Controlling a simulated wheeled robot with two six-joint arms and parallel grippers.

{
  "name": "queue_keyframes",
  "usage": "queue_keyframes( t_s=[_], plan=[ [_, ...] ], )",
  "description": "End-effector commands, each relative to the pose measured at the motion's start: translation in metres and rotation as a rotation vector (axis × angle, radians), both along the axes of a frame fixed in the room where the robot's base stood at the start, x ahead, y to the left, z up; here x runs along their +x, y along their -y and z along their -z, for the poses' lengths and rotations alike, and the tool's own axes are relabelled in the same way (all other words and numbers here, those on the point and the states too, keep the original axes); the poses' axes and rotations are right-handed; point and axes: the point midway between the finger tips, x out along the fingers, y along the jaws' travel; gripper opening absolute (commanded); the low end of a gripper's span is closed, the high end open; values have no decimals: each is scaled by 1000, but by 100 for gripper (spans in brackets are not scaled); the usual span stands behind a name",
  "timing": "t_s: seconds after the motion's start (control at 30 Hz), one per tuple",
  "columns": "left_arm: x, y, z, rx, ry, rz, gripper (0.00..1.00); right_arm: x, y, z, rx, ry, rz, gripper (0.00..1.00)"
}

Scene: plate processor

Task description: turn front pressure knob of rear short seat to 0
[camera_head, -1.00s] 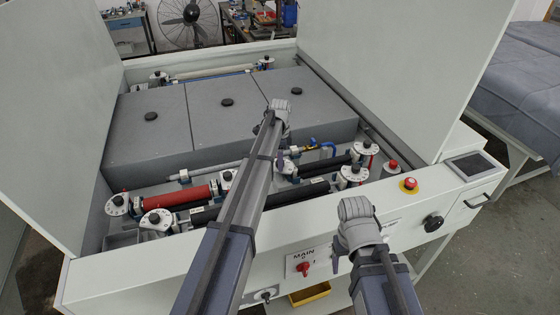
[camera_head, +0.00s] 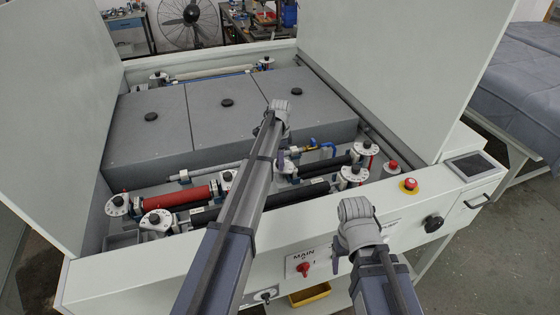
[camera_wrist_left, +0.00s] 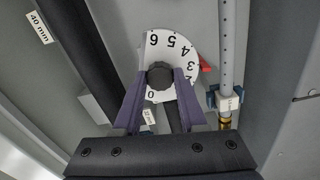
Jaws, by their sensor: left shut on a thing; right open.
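In the left wrist view, a black pressure knob (camera_wrist_left: 160,77) sits on a white dial (camera_wrist_left: 172,47) with numbers from 0 to 6. A red pointer (camera_wrist_left: 205,67) stands at the dial's right edge, close to the 3. The two purple fingers of my left gripper (camera_wrist_left: 160,84) are shut on the knob from both sides. In the head view my left gripper (camera_head: 281,161) reaches down at the inner end of the black rollers, and my arm hides much of that dial. My right gripper (camera_head: 338,260) is open, low before the front panel, mostly hidden by its wrist.
Several other dials, such as one beside the red roller (camera_head: 116,204) and one at the right (camera_head: 352,174), stand close by. Grey covers (camera_head: 228,125) lie behind. A red emergency button (camera_head: 409,184) and a touchscreen (camera_head: 473,165) are at the right. A raised lid (camera_head: 428,60) rises at the right.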

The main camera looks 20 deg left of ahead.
Motion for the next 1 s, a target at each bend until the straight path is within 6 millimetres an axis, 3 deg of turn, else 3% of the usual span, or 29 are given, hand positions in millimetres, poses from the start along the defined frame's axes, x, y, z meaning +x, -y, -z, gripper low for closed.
queue_keyframes(
  t_s=[1.0],
  plan=[
    [0,0,0,0,0,-941,0,0,0,0,0,0,0,71]
  ],
)
